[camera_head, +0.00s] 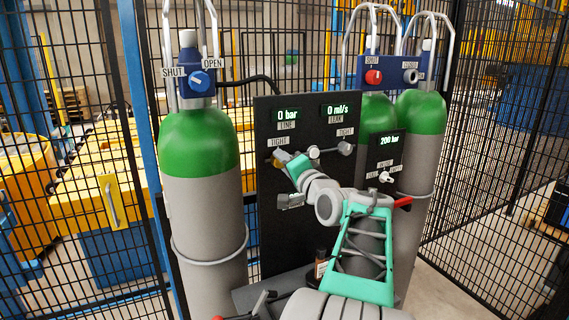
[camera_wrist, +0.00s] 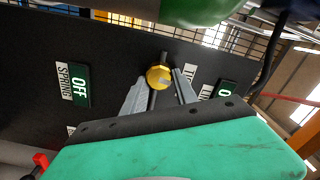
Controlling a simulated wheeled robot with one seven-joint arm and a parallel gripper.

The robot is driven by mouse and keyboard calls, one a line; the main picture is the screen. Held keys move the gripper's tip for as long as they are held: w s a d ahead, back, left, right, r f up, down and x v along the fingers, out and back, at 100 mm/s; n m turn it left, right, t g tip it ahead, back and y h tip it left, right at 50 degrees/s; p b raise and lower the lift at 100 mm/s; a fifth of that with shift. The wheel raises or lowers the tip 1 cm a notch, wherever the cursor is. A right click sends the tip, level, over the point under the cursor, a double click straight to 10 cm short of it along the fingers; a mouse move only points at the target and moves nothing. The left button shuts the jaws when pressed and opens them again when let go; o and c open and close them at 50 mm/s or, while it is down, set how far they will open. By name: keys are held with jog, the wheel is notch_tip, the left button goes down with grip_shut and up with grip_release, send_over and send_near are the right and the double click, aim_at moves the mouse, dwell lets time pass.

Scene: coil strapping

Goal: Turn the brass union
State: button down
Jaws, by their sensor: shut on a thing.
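The brass union (camera_wrist: 159,77) is a round yellow fitting on a dark rod in front of the black panel. In the wrist view my gripper (camera_wrist: 160,88) has one grey finger on each side of it and is shut on it. In the head view only a small yellow part of the union (camera_head: 281,156) shows at the left of the panel, below a TIGHT label. My gripper (camera_head: 292,163) reaches it from the right and hides most of it.
The black panel (camera_head: 268,221) carries displays reading 0 bar and 0 ml/s. A green-topped cylinder (camera_head: 200,142) stands close on the left, its blue valve block between SHUT and OPEN labels. Two more cylinders (camera_head: 422,112) stand at right. Black mesh fencing surrounds the station.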

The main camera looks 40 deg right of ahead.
jog(key=c, duration=1)
grip_release()
jog(key=shift+o, duration=0.2)
jog(key=b+v, duration=0.2)
jog(key=v, duration=0.5)
jog(key=shift+s, duration=0.4)
jog(key=shift+a+r, duration=0.1)
